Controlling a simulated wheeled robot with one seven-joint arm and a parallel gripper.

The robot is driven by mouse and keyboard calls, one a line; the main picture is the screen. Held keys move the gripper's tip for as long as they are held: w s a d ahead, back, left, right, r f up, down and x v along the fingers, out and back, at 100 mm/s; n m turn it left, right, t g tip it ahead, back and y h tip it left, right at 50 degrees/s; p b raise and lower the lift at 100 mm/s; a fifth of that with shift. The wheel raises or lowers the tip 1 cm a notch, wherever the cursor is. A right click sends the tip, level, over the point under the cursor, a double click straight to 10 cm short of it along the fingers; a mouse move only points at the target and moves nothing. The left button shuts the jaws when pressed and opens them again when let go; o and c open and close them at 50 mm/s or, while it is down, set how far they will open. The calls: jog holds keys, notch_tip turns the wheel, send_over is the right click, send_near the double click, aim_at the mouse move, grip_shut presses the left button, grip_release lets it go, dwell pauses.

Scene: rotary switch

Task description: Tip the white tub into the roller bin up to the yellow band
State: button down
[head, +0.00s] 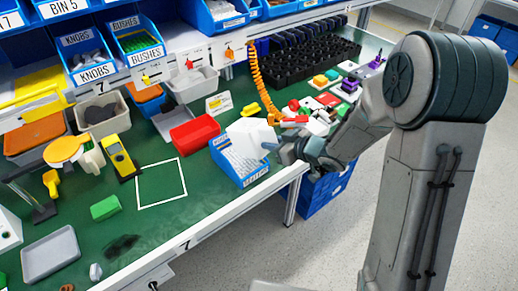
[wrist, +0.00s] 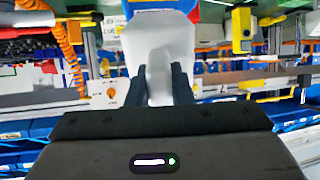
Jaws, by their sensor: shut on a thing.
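The white tub (head: 250,134) is held tilted over a blue bin (head: 256,176) near the front edge of the green bench. The bin's front label is too small to read surely, and small white pieces show inside it. My gripper (head: 279,150) comes from the right and is shut on the tub. In the wrist view the tub (wrist: 158,45) sits between the two dark fingers of my gripper (wrist: 160,82). The tub hides part of the bin's inside. I cannot make out a yellow band or the fill level.
A red bin (head: 195,132) stands just left of the blue bin. An orange coiled cord (head: 257,80) hangs behind the tub. Loose coloured parts (head: 325,95) and a black tray (head: 300,62) lie beyond. A white-outlined square (head: 161,183) on the bench is empty.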

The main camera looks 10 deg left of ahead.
aim_at(272, 130)
jog(key=shift+r+h+p, duration=0.4)
jog(key=shift+r+p, duration=0.65)
jog(key=shift+p, duration=1.2)
jog(key=shift+w+a+r+g+h+p, duration=0.15)
jog(key=shift+r+g+h+p, duration=0.4)
jog(key=shift+p, duration=1.1)
jog(key=shift+r, duration=0.15)
jog(key=shift+a+r+p, duration=0.15)
jog(key=shift+r+p, duration=0.3)
jog(key=shift+p, duration=0.45)
jog(key=shift+r+h, duration=0.1)
jog(key=shift+h, duration=0.15)
jog(key=shift+a, duration=0.1)
jog(key=shift+w+a+r+g+h, duration=0.2)
jog(key=shift+r+g+h, duration=0.25)
jog(key=shift+r+h, duration=0.2)
jog(key=shift+w+a+r+h, duration=0.2)
jog(key=shift+a+r+h, duration=0.15)
jog(key=shift+r, duration=0.3)
